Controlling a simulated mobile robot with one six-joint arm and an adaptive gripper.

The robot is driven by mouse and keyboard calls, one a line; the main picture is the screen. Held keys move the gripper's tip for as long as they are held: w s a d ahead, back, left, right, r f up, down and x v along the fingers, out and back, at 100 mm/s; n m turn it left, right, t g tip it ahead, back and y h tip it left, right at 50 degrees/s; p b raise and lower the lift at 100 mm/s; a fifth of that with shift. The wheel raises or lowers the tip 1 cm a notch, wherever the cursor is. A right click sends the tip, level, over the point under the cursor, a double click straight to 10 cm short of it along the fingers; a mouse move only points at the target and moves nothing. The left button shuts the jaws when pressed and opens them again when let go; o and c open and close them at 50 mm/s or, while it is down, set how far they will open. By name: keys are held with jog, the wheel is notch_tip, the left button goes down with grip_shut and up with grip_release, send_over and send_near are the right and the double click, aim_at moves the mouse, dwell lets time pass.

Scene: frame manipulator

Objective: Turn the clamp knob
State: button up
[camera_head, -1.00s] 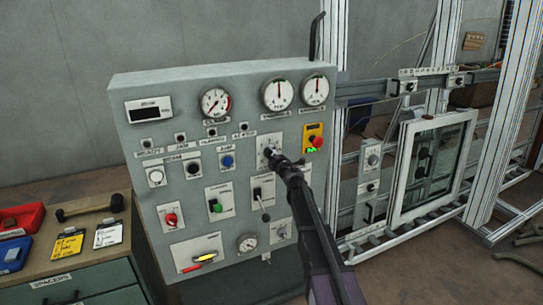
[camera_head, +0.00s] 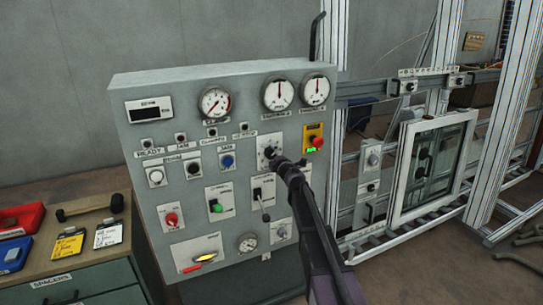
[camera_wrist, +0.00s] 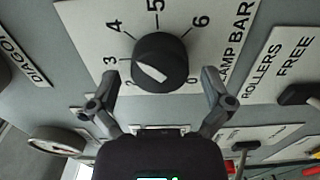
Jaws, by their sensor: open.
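The clamp knob is a round black dial (camera_wrist: 159,62) with a white pointer mark on a white plate with numbers and a partly visible "CLAMP BAR" label. In the head view my gripper (camera_head: 278,163) is in front of the knob's plate (camera_head: 264,146) and hides most of the knob.
The grey control panel (camera_head: 135,85) carries gauges, buttons and switches around the knob. A yellow box with a red button (camera_head: 316,141) is close to the right. A black lever (camera_wrist: 298,94) by the "ROLLERS FREE" plate sits right in the wrist view.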

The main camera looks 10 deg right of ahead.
jog(key=v, duration=1.1)
jog(key=shift+s, duration=0.15)
jog(key=shift+d+r, duration=0.1)
jog(key=s+d+f+m+h, duration=0.2)
jog(key=s+d+m+h, duration=0.2)
jog(key=d+m+h, duration=0.6)
jog(key=s+d+f+m+g+h, duration=0.2)
jog(key=s+f+m+g, duration=0.4)
jog(key=s+f+m, duration=0.15)
jog(key=s+a+f+m+g+y, duration=0.1)
jog(key=s+a+f+g+y, duration=0.1)
jog(key=s, duration=0.4)
jog(key=s+a+f+m+g+y, duration=0.1)
jog(key=s+a+f+g+y, duration=0.1)
jog(key=s+a+f+g, duration=0.2)
jog(key=s+a+f+m+g+y, duration=0.2)
jog(key=s+g, duration=0.3)
jog(key=s, duration=0.5)
jog(key=shift+a+f, duration=0.6)
jog(key=shift+a, duration=0.3)
